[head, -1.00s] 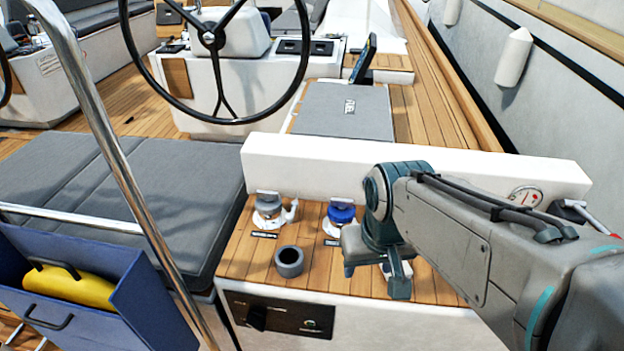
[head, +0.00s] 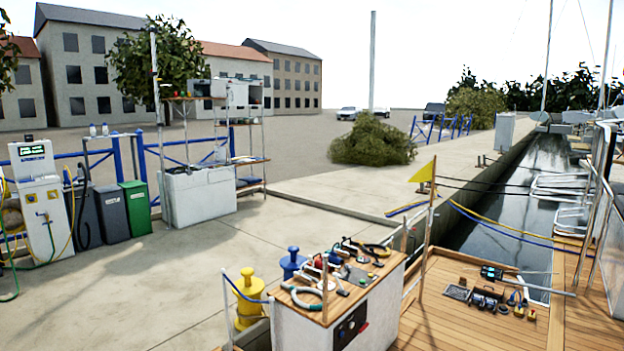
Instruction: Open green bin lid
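In the head view a green bin (head: 135,209) stands on the quay at the left, at the right end of a short row of bins. Its lid (head: 132,184) looks shut. It is some way off, across the concrete. My gripper is not in view, so I cannot see whether it holds anything.
Grey bins (head: 110,214) and a fuel pump (head: 41,200) stand left of the green bin. A white cabinet (head: 197,197) stands to its right. A tool-covered counter (head: 335,290) and yellow bollard (head: 249,300) are nearer. The concrete quay (head: 200,270) between is mostly clear.

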